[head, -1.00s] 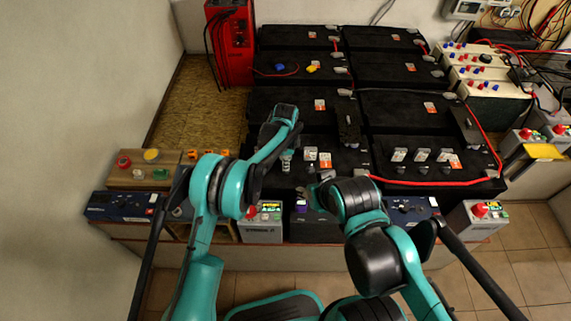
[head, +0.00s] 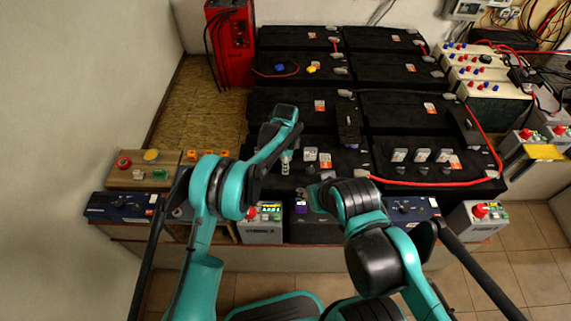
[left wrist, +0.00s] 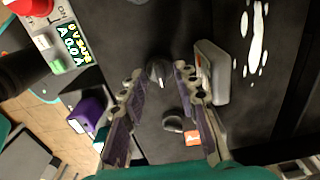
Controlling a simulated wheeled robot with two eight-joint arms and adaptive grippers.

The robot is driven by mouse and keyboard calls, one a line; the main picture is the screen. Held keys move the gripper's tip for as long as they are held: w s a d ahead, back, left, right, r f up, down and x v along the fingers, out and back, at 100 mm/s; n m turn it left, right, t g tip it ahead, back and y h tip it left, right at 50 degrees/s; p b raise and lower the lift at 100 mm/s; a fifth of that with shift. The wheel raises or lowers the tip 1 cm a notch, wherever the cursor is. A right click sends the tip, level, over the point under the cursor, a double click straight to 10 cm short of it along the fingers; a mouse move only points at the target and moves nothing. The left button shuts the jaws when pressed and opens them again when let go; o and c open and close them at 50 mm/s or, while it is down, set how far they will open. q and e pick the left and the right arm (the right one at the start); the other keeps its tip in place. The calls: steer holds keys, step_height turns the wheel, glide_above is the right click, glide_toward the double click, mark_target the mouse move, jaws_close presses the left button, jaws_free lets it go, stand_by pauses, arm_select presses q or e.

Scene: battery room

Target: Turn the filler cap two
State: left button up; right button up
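My left gripper (head: 284,166) hangs over the near black battery (head: 343,163), left of its grey upright pieces (head: 310,154). In the left wrist view its two fingers (left wrist: 157,80) are open and apart. A small rounded grey cap (left wrist: 157,73) shows between the fingertips; I cannot tell whether they touch it, or which cap number it is. A second dark round cap (left wrist: 172,121) lies nearer the palm, beside an orange-and-white label (left wrist: 192,137). My right gripper (head: 314,195) is low at the battery's front edge; its fingers are too hidden to read.
A grey block (left wrist: 213,72) stands close beside the right finger in the left wrist view. A purple piece (head: 301,206) is near my right gripper. A red cable (head: 430,183) runs along the right battery. A red charger (head: 230,45) stands at the back left.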

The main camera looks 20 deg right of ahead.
arm_select(q)
step_height(320, 180, up, 12)
stand_by(0.6)
steer(key=shift+a, duration=0.1)
steer(key=s+a+r+n+t, duration=0.1)
steer(key=s+a+r+n, duration=0.3)
steer(key=a, duration=0.3)
steer(key=s+a+r+n+t+h, duration=0.1)
steer(key=s+a+r+n, duration=0.15)
steer(key=a+r, duration=0.45)
steer(key=s+a+r+n+t, duration=0.1)
steer(key=s+a+r+n, duration=0.1)
steer(key=a+r+n, duration=0.45)
steer(key=s+a+f+n+t, duration=0.2)
steer(key=s+a+n, duration=0.2)
steer(key=s+a, duration=0.3)
steer(key=s+a+f+n+t+y, duration=0.1)
steer(key=s+a+f+n+t, duration=0.1)
steer(key=s+a, duration=0.6)
steer(key=s+f+n, duration=0.1)
steer(key=s+n, duration=0.1)
steer(key=s, duration=0.1)
steer(key=shift+f, duration=0.35)
